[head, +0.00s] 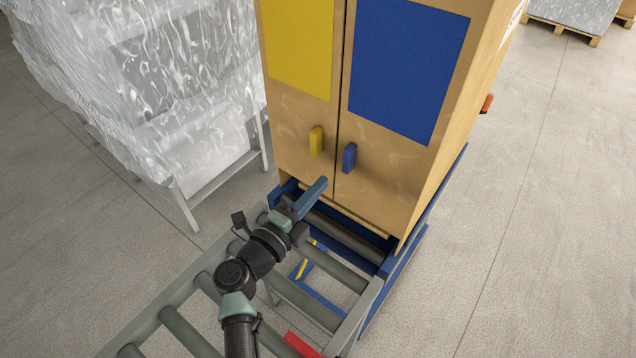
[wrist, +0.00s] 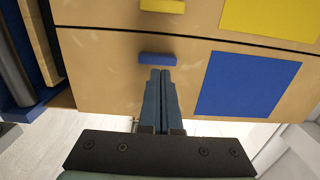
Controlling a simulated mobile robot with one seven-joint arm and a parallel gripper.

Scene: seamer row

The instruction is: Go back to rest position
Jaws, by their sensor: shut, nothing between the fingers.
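My gripper (head: 312,194) is at the end of my arm, over the roller conveyor and in front of the cabinet's lower doors. Its blue-grey fingers are shut together with nothing between them. In the wrist view my gripper (wrist: 160,75) points toward the blue handle (wrist: 157,58), and its tips appear just short of it. In the head view the blue handle (head: 349,158) is above and right of the fingertips. The yellow handle (head: 316,141) is on the left door. Both doors look closed. I cannot tell whether the fingertips touch anything.
The tan cabinet (head: 305,172) stands on a blue frame (head: 408,268) at the conveyor's far end. The roller conveyor (head: 180,330) runs below my arm. A plastic-wrapped load (head: 150,80) stands to the left. The floor (head: 540,220) at right is clear.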

